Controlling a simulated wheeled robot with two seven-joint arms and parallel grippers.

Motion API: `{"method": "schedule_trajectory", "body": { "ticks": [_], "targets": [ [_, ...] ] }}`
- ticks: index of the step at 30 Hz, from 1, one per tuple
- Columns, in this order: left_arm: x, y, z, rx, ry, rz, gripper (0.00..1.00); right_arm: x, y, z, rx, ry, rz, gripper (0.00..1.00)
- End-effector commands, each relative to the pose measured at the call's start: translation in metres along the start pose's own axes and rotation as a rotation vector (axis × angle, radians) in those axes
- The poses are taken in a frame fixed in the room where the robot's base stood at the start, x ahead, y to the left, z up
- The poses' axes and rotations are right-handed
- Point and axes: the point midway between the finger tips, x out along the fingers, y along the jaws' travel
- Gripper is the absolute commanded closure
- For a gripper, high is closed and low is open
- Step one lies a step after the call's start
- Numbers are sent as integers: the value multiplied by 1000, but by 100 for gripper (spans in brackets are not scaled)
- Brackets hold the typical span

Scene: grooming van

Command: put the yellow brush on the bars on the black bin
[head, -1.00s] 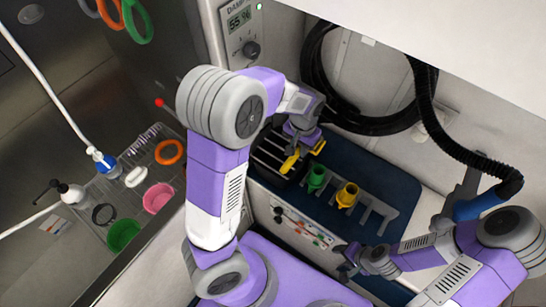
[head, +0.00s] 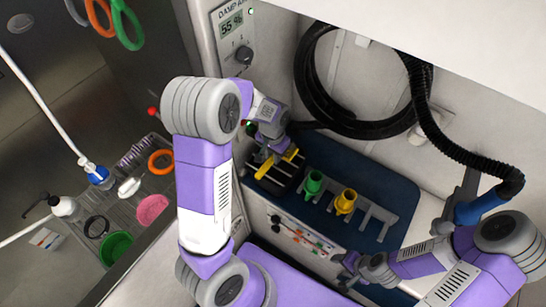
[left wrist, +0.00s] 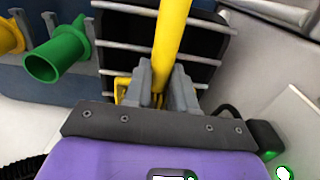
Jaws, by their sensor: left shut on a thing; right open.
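The black bin (head: 287,184) stands at the left end of the blue-backed shelf, with pale bars across its top. My left gripper (head: 276,152) is above the bin's bars, shut on the yellow brush (head: 264,168). In the left wrist view the yellow brush (left wrist: 173,38) runs away from between the fingers (left wrist: 160,88), over the black bin (left wrist: 208,42) and its bars. I cannot tell whether the brush touches the bars. The gripper hides part of the brush. My right gripper (head: 346,268) is open and empty, at the lower middle of the head view.
A green nozzle (head: 314,183) and a yellow nozzle (head: 346,201) stand in a grey rack right of the bin. The green one also shows in the left wrist view (left wrist: 60,55). A black hose (head: 308,90) hangs behind. A wire rack (head: 136,200) with several items is at left.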

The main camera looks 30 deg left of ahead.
Motion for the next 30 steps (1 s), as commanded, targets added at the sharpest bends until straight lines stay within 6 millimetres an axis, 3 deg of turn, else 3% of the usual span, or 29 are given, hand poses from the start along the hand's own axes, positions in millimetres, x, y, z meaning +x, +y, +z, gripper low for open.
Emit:
{"method": "schedule_trajectory", "body": {
  "ticks": [3, 13, 14, 18, 30],
  "targets": [
    [14, 0, 1, 0, -2, 0, 100, 2, 1, 0, 0, 0, 0, 44],
    [16, 0, 0, 0, 0, 0, 100, 5, 2, 0, 0, 0, 0, 44],
    [16, 0, 0, 0, 0, 0, 72, 4, 2, 0, 0, 0, 0, 44],
    [15, 0, 0, 0, 0, 0, 51, 4, 2, 0, 0, 0, 0, 44],
    [7, 0, 0, 0, 2, 0, 50, 0, 0, 0, 0, 0, 0, 44]
  ]
}}
